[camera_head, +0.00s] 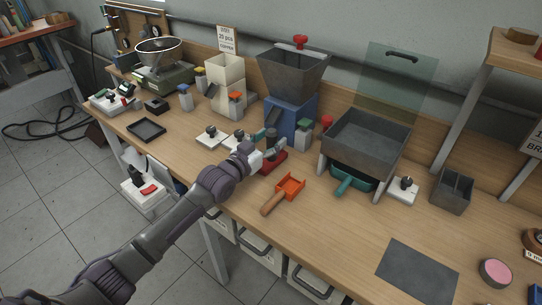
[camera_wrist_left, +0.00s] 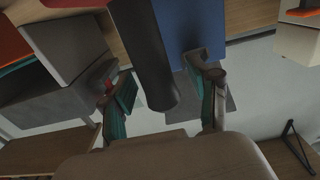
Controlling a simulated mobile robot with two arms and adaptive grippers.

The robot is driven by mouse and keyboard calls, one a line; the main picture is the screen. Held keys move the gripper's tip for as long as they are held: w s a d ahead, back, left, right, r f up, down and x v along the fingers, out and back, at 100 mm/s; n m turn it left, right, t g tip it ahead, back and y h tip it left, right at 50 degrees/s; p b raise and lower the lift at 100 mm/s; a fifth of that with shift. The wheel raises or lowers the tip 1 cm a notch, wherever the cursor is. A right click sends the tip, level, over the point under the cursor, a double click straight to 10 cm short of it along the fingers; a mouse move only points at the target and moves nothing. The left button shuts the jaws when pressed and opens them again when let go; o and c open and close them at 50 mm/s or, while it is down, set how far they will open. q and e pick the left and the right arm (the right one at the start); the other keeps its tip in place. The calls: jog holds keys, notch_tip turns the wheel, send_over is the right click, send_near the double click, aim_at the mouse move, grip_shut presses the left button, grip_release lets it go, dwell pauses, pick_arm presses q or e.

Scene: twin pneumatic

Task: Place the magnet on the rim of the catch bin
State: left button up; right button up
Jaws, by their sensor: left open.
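My left gripper (camera_head: 262,156) is open in front of the blue hopper machine (camera_head: 290,118). In the left wrist view, its two teal-padded fingers (camera_wrist_left: 165,98) stand apart on either side of a dark rounded cylinder (camera_wrist_left: 150,60), close to the machine's blue body; I cannot tell whether they touch it. A red object (camera_head: 274,163) lies on the bench just beside the gripper, partly hidden by it; I cannot tell if it is the magnet. A large grey open bin (camera_head: 368,138) stands on legs to the right; it may be the catch bin. My right gripper does not show.
An orange scoop (camera_head: 289,187) lies in front of the gripper. A teal scoop (camera_head: 345,183) sits under the grey bin. Small switch boxes (camera_head: 210,136) stand left of the gripper. A dark mat (camera_head: 417,270) lies at the right front, with bare bench around it.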

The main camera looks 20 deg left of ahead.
pick_arm(q)
jog(key=shift+w, duration=0.25)
grip_shut()
jog(key=shift+r, duration=0.15)
jog(key=shift+r, duration=0.1)
